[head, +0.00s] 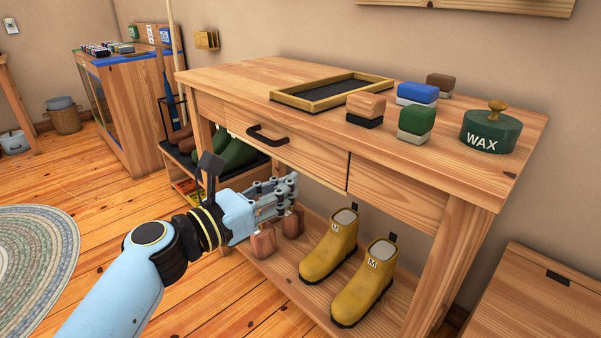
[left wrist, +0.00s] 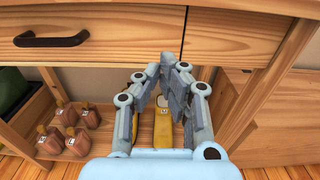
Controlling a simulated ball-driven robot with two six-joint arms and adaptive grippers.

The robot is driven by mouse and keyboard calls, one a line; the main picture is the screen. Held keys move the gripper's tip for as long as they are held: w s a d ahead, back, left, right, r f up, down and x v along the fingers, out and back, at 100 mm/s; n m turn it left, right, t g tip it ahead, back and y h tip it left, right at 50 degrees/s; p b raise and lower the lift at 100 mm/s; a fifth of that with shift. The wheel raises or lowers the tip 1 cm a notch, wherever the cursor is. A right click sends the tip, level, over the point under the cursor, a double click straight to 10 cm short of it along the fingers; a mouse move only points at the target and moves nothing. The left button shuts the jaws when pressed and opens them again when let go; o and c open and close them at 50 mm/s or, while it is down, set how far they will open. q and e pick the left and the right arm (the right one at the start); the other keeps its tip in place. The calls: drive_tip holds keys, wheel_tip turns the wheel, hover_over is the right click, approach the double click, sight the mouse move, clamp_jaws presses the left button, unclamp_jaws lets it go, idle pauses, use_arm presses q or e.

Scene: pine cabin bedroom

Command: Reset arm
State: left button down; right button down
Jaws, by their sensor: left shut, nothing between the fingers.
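My left gripper (head: 291,188) is shut and empty in the head view. It is held in front of the wooden table (head: 225,75), below the drawer front. In the left wrist view its fingers (left wrist: 170,65) meet just below the drawer edge, with yellow boots (left wrist: 162,128) seen behind them. Whether the fingers touch the table cannot be told. The drawer (head: 290,147) with a dark handle (head: 267,135) looks closed. My right gripper is in neither view.
On the table stand a black-lined tray (head: 333,104), several brushes, including a green one (head: 416,120), and a green WAX tin (head: 490,131). Yellow boots (head: 331,245) and brown shoe forms (head: 264,241) stand on the lower shelf. A wooden chest (head: 540,300) is at right.

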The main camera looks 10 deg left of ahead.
use_arm(q)
drive_tip(key=s+a+f+m+g+y+p, duration=0.3)
drive_tip(key=s+a+f+g, duration=0.15)
drive_tip(key=s+f, duration=0.85)
drive_tip(key=s+a+f+m+g+y+p, duration=0.3)
drive_tip(key=s+a+f, duration=0.2)
drive_tip(key=s+f, duration=0.7)
drive_tip(key=s+a+f+m+g+y+p, duration=0.1)
drive_tip(key=s+a+f+m+g+y, duration=0.1)
drive_tip(key=s+a+f+m, duration=0.2)
drive_tip(key=s+a+f+m+g+y, duration=0.2)
drive_tip(key=s+f+m, duration=0.3)
drive_tip(key=s+m, duration=0.6)
drive_tip(key=s+a+f+m+g+y+p, duration=0.1)
drive_tip(key=s+a+f+m, duration=0.4)
drive_tip(key=s, duration=1)
drive_tip(key=m+g+y, duration=0.1)
drive_tip(key=m, duration=0.1)
drive_tip(key=shift+a+m+p, duration=0.3)
drive_tip(key=shift+a, duration=0.05)
drive_tip(key=shift+f, duration=0.1)
